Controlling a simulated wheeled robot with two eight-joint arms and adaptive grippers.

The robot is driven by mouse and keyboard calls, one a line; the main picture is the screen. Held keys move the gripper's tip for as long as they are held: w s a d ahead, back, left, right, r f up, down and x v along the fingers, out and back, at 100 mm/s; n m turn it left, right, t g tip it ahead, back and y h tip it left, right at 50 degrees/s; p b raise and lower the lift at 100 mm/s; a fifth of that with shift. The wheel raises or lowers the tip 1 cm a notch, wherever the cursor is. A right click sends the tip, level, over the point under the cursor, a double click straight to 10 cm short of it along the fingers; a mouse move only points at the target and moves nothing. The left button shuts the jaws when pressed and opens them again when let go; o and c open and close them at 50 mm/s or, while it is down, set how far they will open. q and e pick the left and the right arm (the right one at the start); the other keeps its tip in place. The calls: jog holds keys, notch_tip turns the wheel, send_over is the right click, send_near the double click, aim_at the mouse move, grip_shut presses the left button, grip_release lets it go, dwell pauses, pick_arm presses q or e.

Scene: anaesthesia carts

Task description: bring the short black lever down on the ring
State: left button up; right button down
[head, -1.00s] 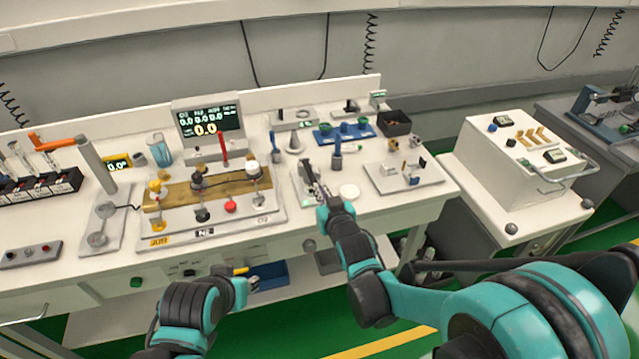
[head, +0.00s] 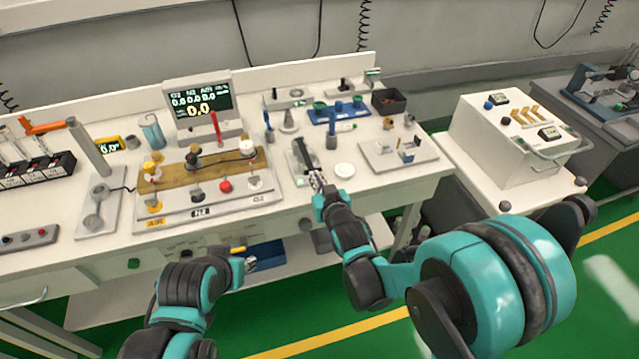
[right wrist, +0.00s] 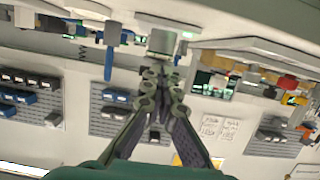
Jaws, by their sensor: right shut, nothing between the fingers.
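A pale plate (head: 300,181) lies on the bench with a dark, elongated bar (head: 302,152) along it, which may be the short black lever. I cannot make out a ring there; my right gripper covers part of the plate. My right gripper (head: 317,180) is shut and empty at the front end of the plate, just in front of the bar. In the right wrist view, its fingers (right wrist: 157,76) meet below a pale block (right wrist: 162,42). My left gripper (head: 249,263) is low, in front of the bench near a blue bin; its fingers are too small to read.
A white disc (head: 344,170) lies right of my right gripper. A blue upright peg (head: 331,138) stands close behind it. A gas panel with a wooden strip (head: 215,168) is to the left, and a small fixture plate (head: 428,155) to the right. A white cart (head: 500,140) stands farther right.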

jog(key=v, duration=1.2)
jog(key=shift+f, duration=0.1)
jog(key=s+d+f+m+g+h, duration=0.1)
jog(key=s+d+g+h, duration=0.1)
jog(key=s+d, duration=0.5)
jog(key=s+d+f+m+g+h, duration=0.1)
jog(key=s+d+m+g+h, duration=0.1)
jog(key=s+d+g, duration=0.3)
jog(key=s+d, duration=0.2)
jog(key=d, duration=0.1)
jog(key=shift+d+f+m+h, duration=0.3)
jog(key=shift+d+f, duration=0.05)
jog(key=shift+d, duration=0.05)
